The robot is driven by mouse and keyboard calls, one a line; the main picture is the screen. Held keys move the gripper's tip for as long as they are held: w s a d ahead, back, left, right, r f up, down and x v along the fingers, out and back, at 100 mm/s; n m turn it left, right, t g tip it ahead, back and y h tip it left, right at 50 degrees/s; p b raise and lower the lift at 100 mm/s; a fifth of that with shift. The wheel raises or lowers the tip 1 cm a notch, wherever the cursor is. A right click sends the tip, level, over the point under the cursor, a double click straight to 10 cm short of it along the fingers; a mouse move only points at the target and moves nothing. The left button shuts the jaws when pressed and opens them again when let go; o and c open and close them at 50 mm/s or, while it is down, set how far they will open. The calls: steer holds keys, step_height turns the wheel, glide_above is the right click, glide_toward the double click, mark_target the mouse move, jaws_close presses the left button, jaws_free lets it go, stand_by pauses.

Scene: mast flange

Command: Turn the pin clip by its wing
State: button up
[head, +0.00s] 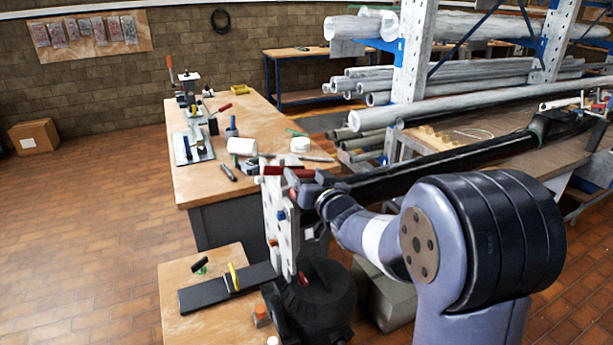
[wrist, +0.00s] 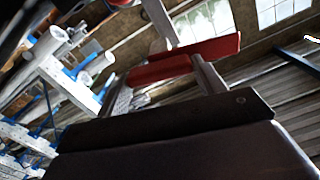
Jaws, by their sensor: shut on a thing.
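A white upright flange plate (head: 281,225) with holes stands left of my arm in the head view. A red bar (head: 288,171), which looks like the wing of the pin clip, lies level across its top. My gripper (head: 303,184) is at the top right of the plate and shut on the red wing. The wrist view shows red pieces (wrist: 160,70) beyond a dark bar (wrist: 170,122) in the foreground. The clip's pin and the exact contact of the jaws are hidden. A blue piece (head: 281,215) sits on the plate.
A wooden workbench (head: 262,117) with tools and clamps stands behind the plate. A low wooden table (head: 170,290) with a black bar (head: 205,296) is at the front left. A pipe rack (head: 410,60) fills the back right.

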steer(key=shift+m, duration=1.7)
steer(key=o, duration=1.4)
steer(key=shift+d, duration=0.1)
steer(key=b+v, duration=0.1)
steer(key=v, duration=0.9)
steer(key=shift+s, duration=0.35)
steer(key=shift+d, duration=0.1)
steer(key=p+x, duration=0.1)
steer(key=x, duration=1)
